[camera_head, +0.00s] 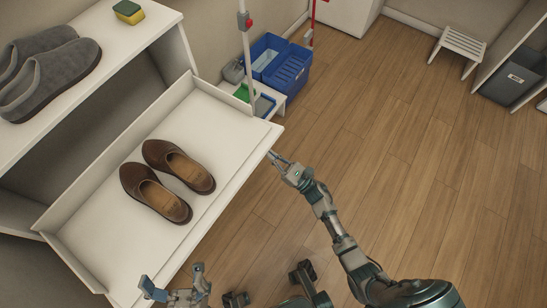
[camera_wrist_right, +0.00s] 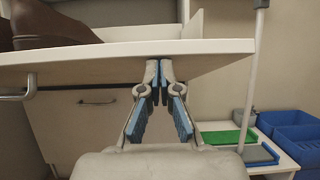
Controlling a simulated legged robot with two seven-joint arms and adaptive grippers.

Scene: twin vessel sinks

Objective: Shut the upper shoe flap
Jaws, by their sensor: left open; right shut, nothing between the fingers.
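The upper shoe flap (camera_head: 105,240) is a white panel hanging open from the white cabinet, lying roughly flat. A pair of brown shoes (camera_head: 178,165) rests on it. My right gripper (camera_head: 272,156) is at the flap's outer edge, close to its far right corner. In the right wrist view, its shut, empty fingertips (camera_wrist_right: 160,68) are just under the flap's front edge (camera_wrist_right: 105,50); I cannot tell whether they touch it. My left gripper (camera_head: 173,286) is open and empty near the flap's near outer corner, partly cut off by the picture's bottom edge.
Grey slippers (camera_head: 48,72) and a yellow-green sponge (camera_head: 128,11) are on the cabinet top. A handled cabinet front (camera_wrist_right: 90,125) is below the flap.

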